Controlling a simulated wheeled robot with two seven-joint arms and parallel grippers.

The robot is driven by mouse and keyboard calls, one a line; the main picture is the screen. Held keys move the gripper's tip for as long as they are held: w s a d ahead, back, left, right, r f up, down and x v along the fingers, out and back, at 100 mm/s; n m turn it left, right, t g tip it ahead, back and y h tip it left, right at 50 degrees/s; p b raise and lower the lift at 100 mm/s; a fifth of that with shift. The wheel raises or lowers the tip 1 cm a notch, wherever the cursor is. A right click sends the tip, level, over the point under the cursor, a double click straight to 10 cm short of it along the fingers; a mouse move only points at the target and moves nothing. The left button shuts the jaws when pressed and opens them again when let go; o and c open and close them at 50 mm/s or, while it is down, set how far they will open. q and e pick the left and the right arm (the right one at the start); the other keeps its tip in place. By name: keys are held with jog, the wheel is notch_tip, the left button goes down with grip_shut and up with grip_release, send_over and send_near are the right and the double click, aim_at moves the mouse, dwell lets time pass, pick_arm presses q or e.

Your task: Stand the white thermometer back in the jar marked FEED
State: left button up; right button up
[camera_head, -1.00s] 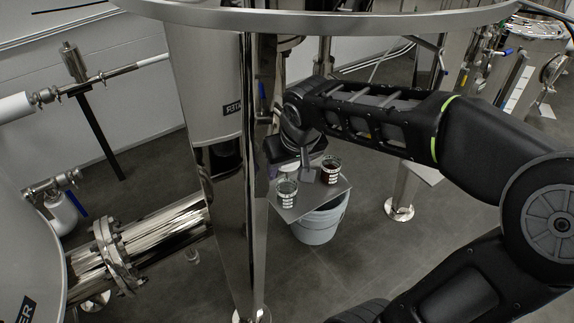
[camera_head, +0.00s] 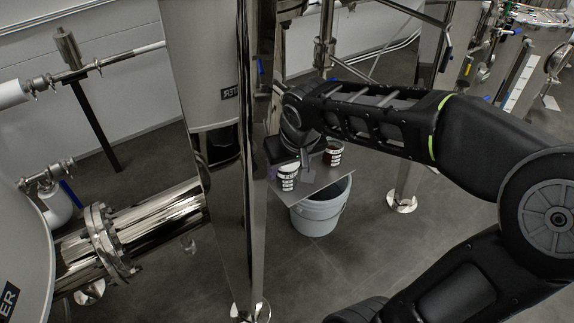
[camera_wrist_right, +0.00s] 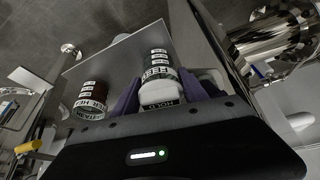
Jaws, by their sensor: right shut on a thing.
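The white thermometer (camera_wrist_right: 160,96) sits between the purple fingers of my right gripper (camera_wrist_right: 165,92) in the right wrist view, and the gripper is shut on it. The jar marked FEED (camera_wrist_right: 157,66) shows directly beyond it, lined up with it. I cannot tell whether its lower end is inside the jar. In the head view the FEED jar (camera_head: 287,185) stands near the left edge of a small grey shelf, with white at its top. My right gripper (camera_head: 305,160) is beside it, partly hidden by its own wrist. My left gripper is not in view.
A second jar with dark red contents (camera_head: 333,153) stands on the shelf (camera_head: 318,180), right of the FEED jar. A grey bucket (camera_head: 320,212) is below. A shiny steel column (camera_head: 238,200) rises close on the left. Open floor lies to the right.

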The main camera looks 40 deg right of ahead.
jog(key=o, duration=1.6)
jog(key=shift+c, duration=0.2)
jog(key=p+v, duration=0.1)
jog(key=v, duration=0.6)
jog(key=shift+s+r, duration=0.2)
jog(key=shift+r, duration=0.2)
